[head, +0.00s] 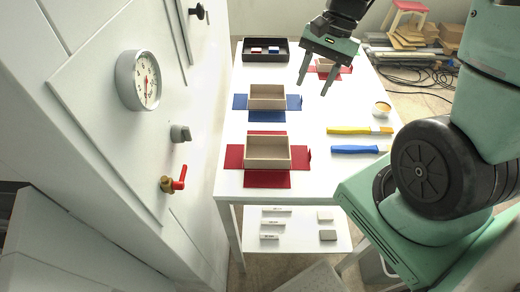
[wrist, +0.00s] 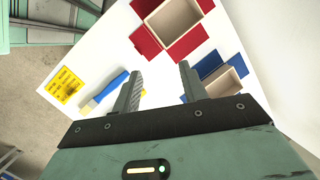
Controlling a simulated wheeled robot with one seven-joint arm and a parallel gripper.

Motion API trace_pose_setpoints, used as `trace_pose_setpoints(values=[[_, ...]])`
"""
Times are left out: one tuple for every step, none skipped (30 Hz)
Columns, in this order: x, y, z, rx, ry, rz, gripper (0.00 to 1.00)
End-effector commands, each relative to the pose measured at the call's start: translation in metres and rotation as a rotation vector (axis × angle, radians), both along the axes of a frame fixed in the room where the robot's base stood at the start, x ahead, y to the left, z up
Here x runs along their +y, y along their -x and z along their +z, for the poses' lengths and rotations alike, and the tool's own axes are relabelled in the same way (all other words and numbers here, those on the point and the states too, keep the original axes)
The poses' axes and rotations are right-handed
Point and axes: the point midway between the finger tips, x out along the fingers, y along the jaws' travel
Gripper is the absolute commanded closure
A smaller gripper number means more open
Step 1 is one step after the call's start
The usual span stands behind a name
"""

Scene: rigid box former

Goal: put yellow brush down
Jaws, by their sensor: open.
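The yellow brush (head: 348,130) lies flat on the white table in the head view, near the right edge, with its bristle end to the right. The blue brush (head: 350,149) lies beside it, nearer the camera and apart from it. In the wrist view the blue brush (wrist: 108,86) shows left of the fingers; only small yellow bits, perhaps the yellow brush, show near the fingers. My gripper (head: 314,88) is open and empty, fingers pointing down, above the far part of the table. Its two fingers also show in the wrist view (wrist: 160,85).
Red (head: 268,165) and blue (head: 266,105) wrappers with open boxes lie on the left of the white table (head: 318,185). Another red wrapper and box (head: 345,71) lie behind my gripper. A black tray (head: 264,58) stands at the back; a small bowl (head: 382,108) stands near the brushes.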

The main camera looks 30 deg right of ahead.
Motion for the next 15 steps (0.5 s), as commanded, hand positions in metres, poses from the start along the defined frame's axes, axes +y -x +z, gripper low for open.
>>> trace_pose_setpoints(values=[[0.039,0.005,0.006,-0.031,0.018,0.192,0.57],[0.06,0.01,0.008,-0.05,0.029,0.305,0.57],[0.085,0.018,0.011,-0.077,0.045,0.454,0.57],[0.104,0.026,0.013,-0.096,0.056,0.566,0.57],[0.121,0.035,0.015,-0.117,0.068,0.679,0.57],[0.142,0.047,0.018,-0.145,0.082,0.823,0.57],[0.156,0.057,0.019,-0.165,0.092,0.925,0.57],[0.168,0.067,0.02,-0.185,0.103,1.025,0.57],[0.182,0.08,0.022,-0.211,0.115,1.147,0.57],[0.191,0.09,0.023,-0.228,0.124,1.232,0.57],[0.199,0.099,0.024,-0.246,0.132,1.307,0.57],[0.207,0.109,0.024,-0.265,0.142,1.399,0.57],[0.212,0.116,0.025,-0.278,0.147,1.455,0.57],[0.216,0.122,0.025,-0.289,0.154,1.506,0.57],[0.22,0.128,0.025,-0.302,0.159,1.559,0.57]])
